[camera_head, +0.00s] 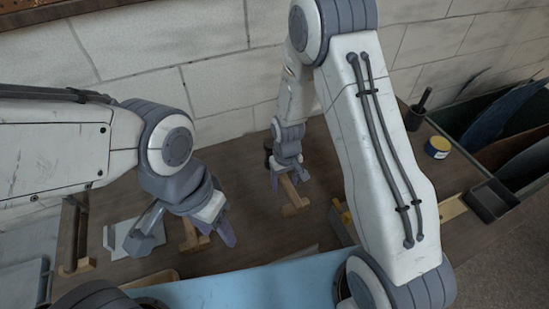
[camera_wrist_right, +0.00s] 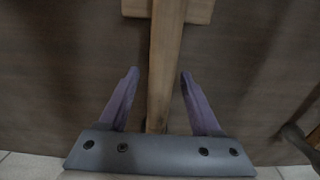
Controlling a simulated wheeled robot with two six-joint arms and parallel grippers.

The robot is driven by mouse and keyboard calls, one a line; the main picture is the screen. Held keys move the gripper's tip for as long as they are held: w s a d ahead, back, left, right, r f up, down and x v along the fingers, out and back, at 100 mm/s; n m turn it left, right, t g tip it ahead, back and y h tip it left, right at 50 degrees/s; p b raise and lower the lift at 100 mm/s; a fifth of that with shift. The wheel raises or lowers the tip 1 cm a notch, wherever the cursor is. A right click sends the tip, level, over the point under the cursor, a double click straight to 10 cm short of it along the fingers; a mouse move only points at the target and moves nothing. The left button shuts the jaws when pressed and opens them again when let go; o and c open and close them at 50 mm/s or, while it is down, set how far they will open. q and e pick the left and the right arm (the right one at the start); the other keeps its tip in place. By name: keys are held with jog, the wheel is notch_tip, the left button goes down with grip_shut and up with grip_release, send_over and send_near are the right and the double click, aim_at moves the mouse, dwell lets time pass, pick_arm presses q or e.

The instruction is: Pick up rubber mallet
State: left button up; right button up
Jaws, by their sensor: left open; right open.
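A wooden handle (camera_wrist_right: 165,50), which looks like the rubber mallet's, runs lengthwise between the fingers of my right gripper (camera_wrist_right: 158,76) in the right wrist view. A pale wooden crosspiece (camera_wrist_right: 197,10) lies across it at the top. In the head view, my right gripper (camera_head: 289,180) is open and points down over this handle (camera_head: 289,190). A dark rounded part (camera_head: 268,146), perhaps the mallet's head, shows behind the gripper, partly hidden. My left gripper (camera_head: 186,235) is open and empty, above another wooden piece (camera_head: 190,240) at the left.
The brown bench (camera_head: 325,160) has a wooden rack (camera_head: 73,240) and a grey metal piece (camera_head: 122,236) at the left. A yellow-and-blue tin (camera_head: 438,147), a dark cup (camera_head: 415,116) and a dark tray (camera_head: 493,200) stand at the right. A block wall closes the back.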

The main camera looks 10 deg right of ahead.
jog(key=shift+f, duration=0.5)
grip_shut()
dwell(1.1)
